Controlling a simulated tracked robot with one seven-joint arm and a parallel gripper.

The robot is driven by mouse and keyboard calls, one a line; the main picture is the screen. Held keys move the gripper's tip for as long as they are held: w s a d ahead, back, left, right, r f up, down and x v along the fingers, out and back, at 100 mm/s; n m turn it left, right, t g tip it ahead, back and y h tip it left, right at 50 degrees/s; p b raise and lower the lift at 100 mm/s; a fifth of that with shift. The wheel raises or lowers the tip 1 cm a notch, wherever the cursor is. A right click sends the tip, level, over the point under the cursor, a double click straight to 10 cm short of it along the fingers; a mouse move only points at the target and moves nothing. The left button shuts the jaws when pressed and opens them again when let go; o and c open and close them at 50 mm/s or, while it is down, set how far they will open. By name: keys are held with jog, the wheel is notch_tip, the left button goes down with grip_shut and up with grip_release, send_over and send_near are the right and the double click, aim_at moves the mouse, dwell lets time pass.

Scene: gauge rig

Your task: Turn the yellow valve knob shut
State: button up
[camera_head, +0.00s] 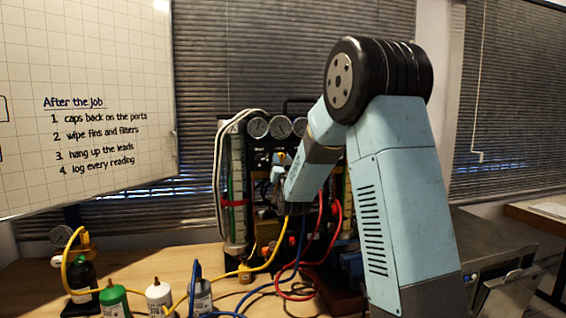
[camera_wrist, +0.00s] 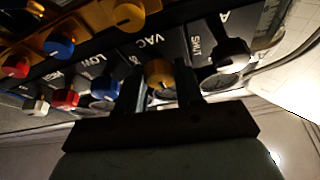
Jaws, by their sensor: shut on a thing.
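The yellow valve knob (camera_wrist: 160,73) sits on the dark gauge panel, near the letters VAC, in the wrist view. My gripper (camera_wrist: 161,85) has one finger on each side of this knob and is shut on it. The knob's lower part is partly hidden by the fingers, and I cannot tell how far it is turned. In the head view my arm reaches to the front of the gauge rig (camera_head: 299,147), with my gripper (camera_head: 277,175) at its panel. The knob is too small there to make out surely.
A black knob (camera_wrist: 231,55) stands close right of my gripper; a blue knob (camera_wrist: 105,88) and a red knob (camera_wrist: 65,98) are to the left. A yellow hose (camera_head: 262,262) and a red hose (camera_head: 338,225) hang below the rig. Bottles, including a green one (camera_head: 114,300), stand front left.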

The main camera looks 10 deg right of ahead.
jog(key=shift+m, duration=0.3)
jog(key=m+g+h, duration=0.1)
jog(key=m+h, duration=0.2)
jog(key=m, duration=0.2)
jog(key=m+g+h, duration=0.1)
jog(key=m, duration=0.2)
jog(key=m+g+h, duration=0.1)
jog(key=m, duration=0.3)
jog(key=shift+a+r, duration=0.1)
jog(key=shift+a, duration=0.05)
jog(key=m+g, duration=0.2)
jog(key=m, duration=0.3)
jog(key=shift+r, duration=0.1)
jog(key=shift+m+g, duration=0.7)
jog(key=shift+m, duration=1.1)
jog(key=o, duration=1)
jog(key=shift+o, duration=0.2)
